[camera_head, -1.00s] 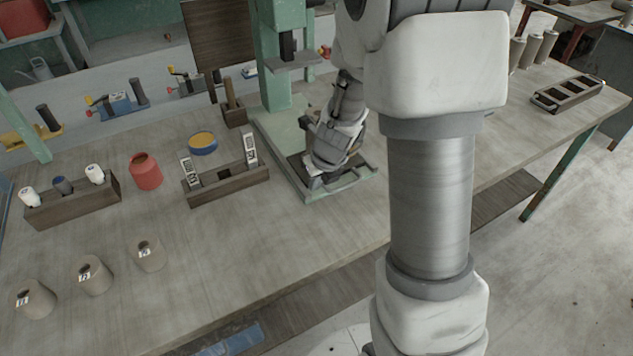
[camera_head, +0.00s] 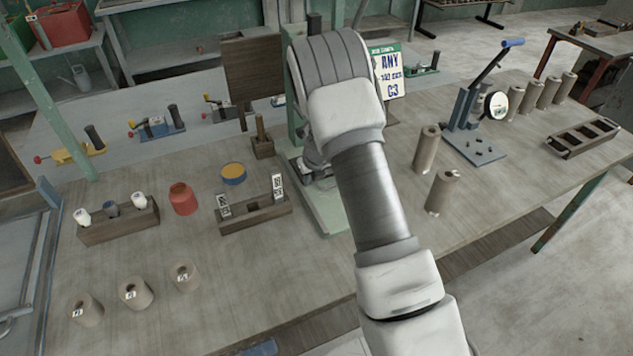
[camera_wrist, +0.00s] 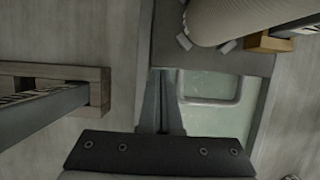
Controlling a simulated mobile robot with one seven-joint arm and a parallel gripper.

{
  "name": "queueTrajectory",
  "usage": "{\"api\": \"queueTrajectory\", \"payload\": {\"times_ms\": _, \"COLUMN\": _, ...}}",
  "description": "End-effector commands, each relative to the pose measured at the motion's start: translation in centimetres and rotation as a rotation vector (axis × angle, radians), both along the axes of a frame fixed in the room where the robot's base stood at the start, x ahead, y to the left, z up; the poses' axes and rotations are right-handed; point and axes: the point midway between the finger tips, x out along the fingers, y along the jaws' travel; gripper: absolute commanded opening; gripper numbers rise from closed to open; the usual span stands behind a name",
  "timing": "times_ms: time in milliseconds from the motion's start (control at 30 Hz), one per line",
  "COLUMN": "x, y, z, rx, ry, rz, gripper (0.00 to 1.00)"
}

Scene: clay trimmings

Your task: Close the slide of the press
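The press is a green machine whose pale green base (camera_head: 328,216) shows on the table in the head view, mostly behind my arm. In the wrist view a dark grey plate (camera_wrist: 205,58), probably part of the slide, lies over the pale green base (camera_wrist: 215,122). A pale rounded loop (camera_wrist: 210,102), perhaps a handle, shows below the plate. My gripper (camera_wrist: 162,74) is over the press, its narrow fingers together and apparently empty. I cannot tell whether they touch the slide. In the head view my arm hides the fingers and how far the slide is out.
A wooden holder (camera_head: 240,219) with two labelled strips stands close left of the press. A red pot (camera_head: 183,198) and a yellow-topped tin (camera_head: 234,174) are farther left. Clay cylinders (camera_head: 441,191) and a blue lever tool (camera_head: 475,150) stand right.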

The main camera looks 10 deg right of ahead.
Motion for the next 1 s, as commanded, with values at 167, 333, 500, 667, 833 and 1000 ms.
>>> {"api": "queueTrajectory", "payload": {"times_ms": 167, "x": 2.3, "y": 0.5, "z": 0.3, "rx": -0.001, "ry": 0.000, "rz": 0.002, "gripper": 0.00}}
{"api": "queueTrajectory", "payload": {"times_ms": 333, "x": 3.6, "y": 0.8, "z": 0.2, "rx": 0.000, "ry": -0.001, "rz": 0.001, "gripper": 0.00}}
{"api": "queueTrajectory", "payload": {"times_ms": 500, "x": 4.2, "y": 0.8, "z": 0.0, "rx": 0.000, "ry": 0.000, "rz": -0.001, "gripper": 0.00}}
{"api": "queueTrajectory", "payload": {"times_ms": 667, "x": 4.4, "y": 0.8, "z": 0.0, "rx": 0.000, "ry": -0.002, "rz": -0.002, "gripper": 0.00}}
{"api": "queueTrajectory", "payload": {"times_ms": 833, "x": 4.5, "y": 0.8, "z": 0.1, "rx": 0.000, "ry": -0.005, "rz": -0.002, "gripper": 0.00}}
{"api": "queueTrajectory", "payload": {"times_ms": 1000, "x": 4.6, "y": 0.8, "z": 0.2, "rx": 0.000, "ry": -0.007, "rz": -0.002, "gripper": 0.00}}
